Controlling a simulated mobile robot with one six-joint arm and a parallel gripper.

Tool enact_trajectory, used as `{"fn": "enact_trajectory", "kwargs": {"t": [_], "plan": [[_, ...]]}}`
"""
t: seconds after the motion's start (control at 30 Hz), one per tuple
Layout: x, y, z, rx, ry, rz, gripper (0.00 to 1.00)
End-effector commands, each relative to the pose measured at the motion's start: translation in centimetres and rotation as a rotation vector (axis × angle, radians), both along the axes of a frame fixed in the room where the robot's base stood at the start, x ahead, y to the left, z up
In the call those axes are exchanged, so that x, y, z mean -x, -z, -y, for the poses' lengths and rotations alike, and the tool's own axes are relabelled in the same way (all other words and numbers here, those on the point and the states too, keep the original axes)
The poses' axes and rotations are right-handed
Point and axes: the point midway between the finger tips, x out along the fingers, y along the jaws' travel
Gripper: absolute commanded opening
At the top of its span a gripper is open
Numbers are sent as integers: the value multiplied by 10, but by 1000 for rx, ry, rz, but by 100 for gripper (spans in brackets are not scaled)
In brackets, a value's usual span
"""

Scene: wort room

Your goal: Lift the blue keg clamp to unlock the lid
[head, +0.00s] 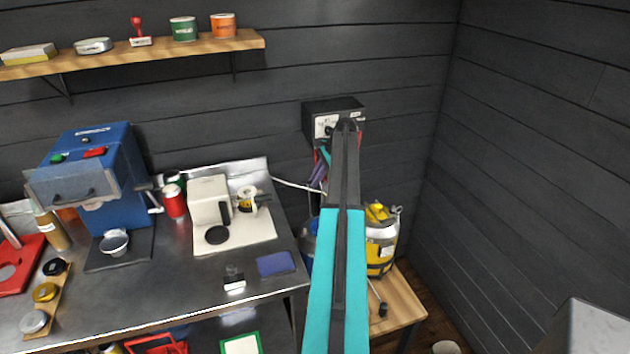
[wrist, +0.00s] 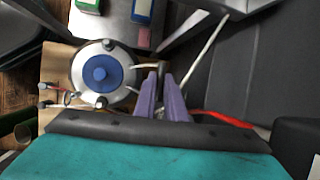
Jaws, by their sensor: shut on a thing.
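The blue keg (head: 309,240) stands right of the bench in the head view, largely hidden behind my arm. In the wrist view its round top shows a blue centre (wrist: 100,74) inside a pale ring, with dark knobs around it. A pale clamp lever (wrist: 142,66) sticks out from its right side towards my fingers. My gripper (wrist: 161,77) has its purple fingertips close together around the dark end of this lever, beside the keg. In the head view my gripper (head: 320,172) is small and partly covered by my arm. The exact contact is too small to see.
A yellow keg (head: 379,248) stands on the wooden stand (head: 402,303), right of my arm. A control box (head: 318,122) hangs on the wall behind. The steel bench (head: 180,285) carries a blue machine (head: 128,165) and a cream grinder (head: 208,198). A white cable (wrist: 208,45) and a red cable (wrist: 218,118) run near my fingers.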

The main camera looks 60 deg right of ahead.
Motion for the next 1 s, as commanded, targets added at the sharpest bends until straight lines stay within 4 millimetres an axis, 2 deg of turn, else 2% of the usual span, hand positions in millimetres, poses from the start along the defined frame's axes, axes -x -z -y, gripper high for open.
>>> {"fn": "enact_trajectory", "kwargs": {"t": [0.03,0.13,0.17,0.77,1.0], "plan": [[2,3,-2,-5,-2,-5,12],[1,3,-1,-4,-2,-4,29],[1,2,-1,-4,-1,-4,30],[5,-7,2,-1,0,-2,30],[36,-7,20,-1,2,-3,30]]}}
